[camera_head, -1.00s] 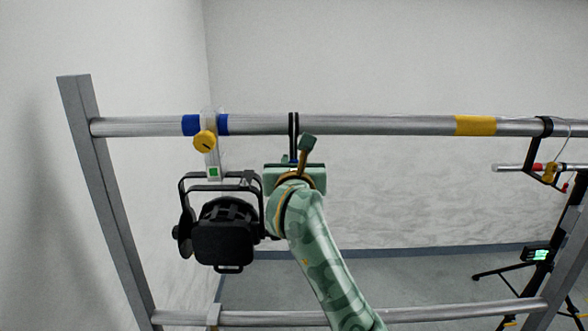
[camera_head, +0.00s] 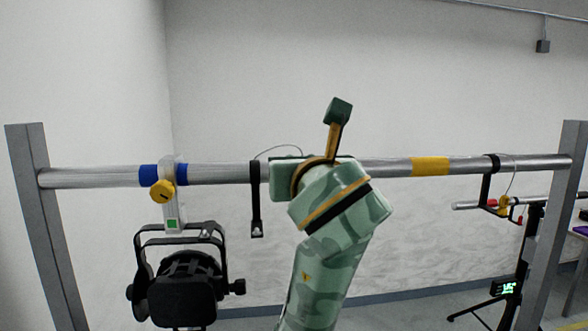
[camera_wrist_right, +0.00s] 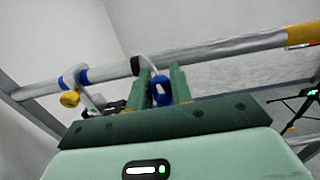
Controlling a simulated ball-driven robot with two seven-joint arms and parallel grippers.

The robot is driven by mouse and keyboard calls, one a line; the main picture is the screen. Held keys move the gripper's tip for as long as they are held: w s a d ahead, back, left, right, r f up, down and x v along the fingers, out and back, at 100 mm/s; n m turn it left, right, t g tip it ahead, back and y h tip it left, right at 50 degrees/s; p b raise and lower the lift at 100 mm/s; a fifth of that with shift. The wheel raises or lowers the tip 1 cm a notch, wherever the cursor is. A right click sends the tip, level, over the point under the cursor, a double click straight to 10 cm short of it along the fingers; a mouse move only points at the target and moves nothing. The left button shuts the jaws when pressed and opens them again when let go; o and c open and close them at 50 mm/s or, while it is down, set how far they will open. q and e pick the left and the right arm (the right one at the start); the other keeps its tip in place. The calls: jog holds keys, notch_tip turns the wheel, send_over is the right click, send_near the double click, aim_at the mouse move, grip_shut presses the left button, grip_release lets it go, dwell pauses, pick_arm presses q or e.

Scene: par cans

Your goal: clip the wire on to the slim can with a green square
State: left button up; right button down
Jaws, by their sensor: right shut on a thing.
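The black can (camera_head: 183,288) hangs by its yoke under the rail at the left. Its clamp (camera_head: 174,205) bears a green square (camera_head: 172,224) and a yellow knob (camera_head: 162,191), which also shows in the right wrist view (camera_wrist_right: 70,99). My right gripper (camera_wrist_right: 161,82) is shut on a blue clip (camera_wrist_right: 162,94) at the wire's end, in front of the rail. The thin wire (camera_head: 277,149) arcs from the black hanger (camera_head: 256,205) to behind my gripper. In the head view my right arm hides the fingers. My left gripper is not in view.
The rail (camera_head: 390,167) spans two grey uprights (camera_head: 52,235), with blue tape (camera_head: 148,176) at the clamp and yellow tape (camera_head: 430,166) farther right. Another hanger (camera_head: 488,182) with a wire hangs at the right. A stand (camera_head: 525,245) with a green display is beyond.

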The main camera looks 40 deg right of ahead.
jog(key=shift+f, duration=0.15)
jog(key=shift+f+b, duration=1.55)
notch_tip(320, 180, down, 7)
jog(key=b, duration=0.6)
jog(key=shift+r+b, duration=0.2)
jog(key=shift+b, duration=0.15)
dwell(0.7)
dwell(0.4)
jog(key=shift+w+a+f+b, duration=0.1)
jog(key=shift+w+a+b, duration=1.15)
jog(key=shift+w, duration=2)
jog(key=shift+w+a+f+b, duration=0.1)
jog(key=shift+w+a+b, duration=0.5)
jog(key=shift+w+a, duration=2)
jog(key=shift+w+a+f+b, duration=0.1)
jog(key=shift+w+a+b, duration=0.8)
jog(key=shift+w, duration=3.05)
jog(key=shift+d, duration=0.15)
